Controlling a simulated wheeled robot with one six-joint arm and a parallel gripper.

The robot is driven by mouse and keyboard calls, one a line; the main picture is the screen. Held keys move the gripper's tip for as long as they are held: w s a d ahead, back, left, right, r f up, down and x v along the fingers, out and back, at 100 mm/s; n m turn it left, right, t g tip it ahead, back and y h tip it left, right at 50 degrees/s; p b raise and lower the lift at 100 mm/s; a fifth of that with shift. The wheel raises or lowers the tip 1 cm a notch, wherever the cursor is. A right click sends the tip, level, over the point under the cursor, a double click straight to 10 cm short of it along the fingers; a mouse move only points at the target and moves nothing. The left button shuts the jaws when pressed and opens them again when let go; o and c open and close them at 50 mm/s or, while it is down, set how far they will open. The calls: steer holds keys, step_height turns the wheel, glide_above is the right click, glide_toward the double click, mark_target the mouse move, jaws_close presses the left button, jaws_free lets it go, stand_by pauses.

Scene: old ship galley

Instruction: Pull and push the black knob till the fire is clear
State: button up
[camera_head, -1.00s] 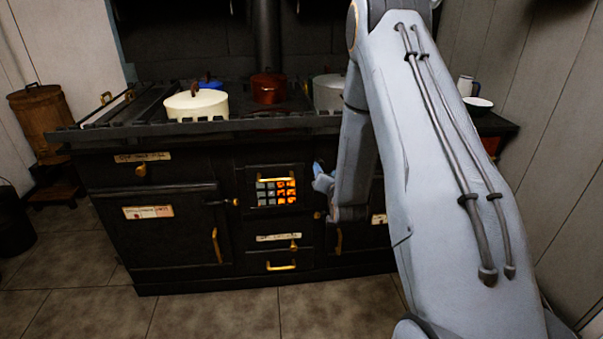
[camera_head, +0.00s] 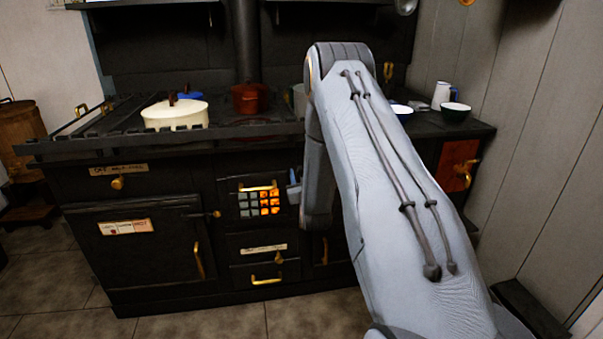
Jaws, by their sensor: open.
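The fire shows behind a small barred window (camera_head: 260,202) in the middle of the black stove front. Its right cells glow orange and its left cells are grey. I cannot make out a black knob; a brass knob (camera_head: 278,258) sits beside the pale label (camera_head: 263,249) below the fire. My gripper (camera_head: 294,190) is just right of the fire window, close to the stove front. Only a small grey-blue part of it shows; my arm hides the rest. It is open, with nothing seen in it.
A cream pot (camera_head: 175,115) and a red pot (camera_head: 251,98) stand on the stove top (camera_head: 225,131) behind a front rail. A white jug (camera_head: 441,95) and dark bowl (camera_head: 455,112) stand at right. Floor (camera_head: 180,325) before the stove is clear.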

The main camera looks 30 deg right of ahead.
steer(key=shift+w+d, duration=0.2)
steer(key=shift+w, duration=0.3)
steer(key=shift+c, duration=0.3)
jaws_close()
steer(key=p+v, duration=0.2)
steer(key=v, duration=0.4)
steer(key=shift+s, duration=0.4)
steer(key=shift+o, duration=0.3)
jaws_free()
